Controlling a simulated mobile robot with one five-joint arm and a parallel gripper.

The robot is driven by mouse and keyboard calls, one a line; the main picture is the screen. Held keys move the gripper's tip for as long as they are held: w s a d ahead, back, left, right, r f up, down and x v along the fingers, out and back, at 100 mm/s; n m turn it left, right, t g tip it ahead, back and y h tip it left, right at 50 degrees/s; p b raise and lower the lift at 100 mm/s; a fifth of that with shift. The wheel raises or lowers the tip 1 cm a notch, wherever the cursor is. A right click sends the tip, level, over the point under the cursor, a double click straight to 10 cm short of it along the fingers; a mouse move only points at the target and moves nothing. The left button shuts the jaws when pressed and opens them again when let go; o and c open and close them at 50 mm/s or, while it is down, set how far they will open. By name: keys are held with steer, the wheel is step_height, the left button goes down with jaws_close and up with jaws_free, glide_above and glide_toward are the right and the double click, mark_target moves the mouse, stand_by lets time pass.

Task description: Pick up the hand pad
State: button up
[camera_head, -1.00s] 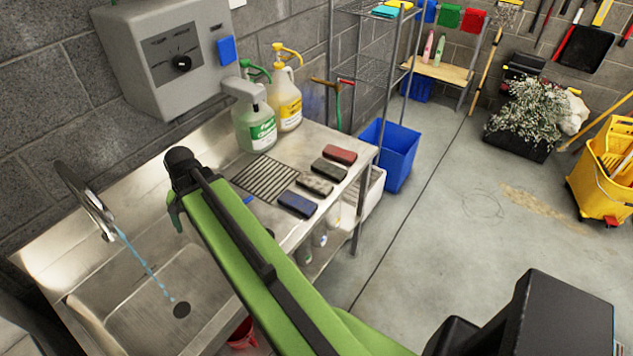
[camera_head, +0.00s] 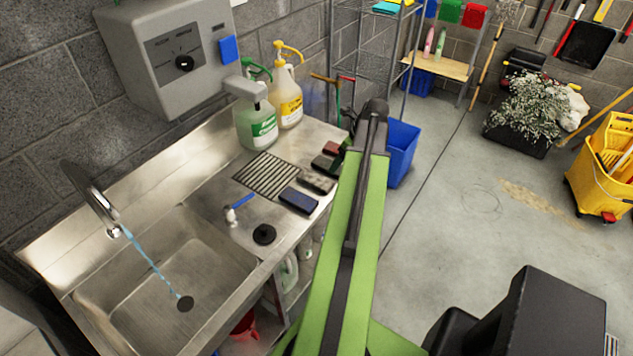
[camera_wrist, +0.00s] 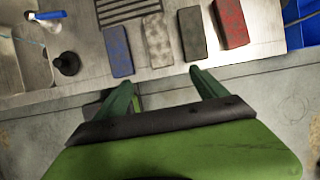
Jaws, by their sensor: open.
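Several hand pads lie in a row on the steel counter. The blue pad (camera_head: 298,201) (camera_wrist: 117,52) is nearest the sink. Beside it are a mottled grey pad (camera_head: 317,181) (camera_wrist: 158,40), a dark grey-green pad (camera_head: 322,163) (camera_wrist: 191,34) and a red pad (camera_head: 331,149) (camera_wrist: 230,22) at the far end. In the head view my arm stands close to the right of the row. In the wrist view my gripper (camera_wrist: 161,79) is open and empty. Its fingertips appear below the row, apart from the pads, near the counter's front edge.
A sink (camera_head: 135,285) with running water is at left. A black stopper (camera_head: 264,234) and a blue-handled brush (camera_head: 238,206) lie between sink and pads. Two pump jugs, green-labelled (camera_head: 263,130) and yellow-labelled (camera_head: 287,105), stand behind a drain grid (camera_head: 266,175). A blue bin (camera_head: 402,150) is beyond the counter.

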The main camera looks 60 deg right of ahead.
steer(key=b, duration=0.9)
glide_above(325, 183)
steer(key=s, duration=0.3)
steer(key=f, duration=1)
steer(key=shift+w+a+f, duration=0.1)
steer(key=shift+w+f, duration=0.15)
steer(key=shift+w, duration=0.1)
steer(key=b+x, duration=0.5)
steer(key=shift+f, duration=0.2)
steer(key=shift+r, duration=0.2)
steer(key=shift+c, duration=0.4)
steer(key=c, duration=1.4)
steer(key=shift+r, duration=0.1)
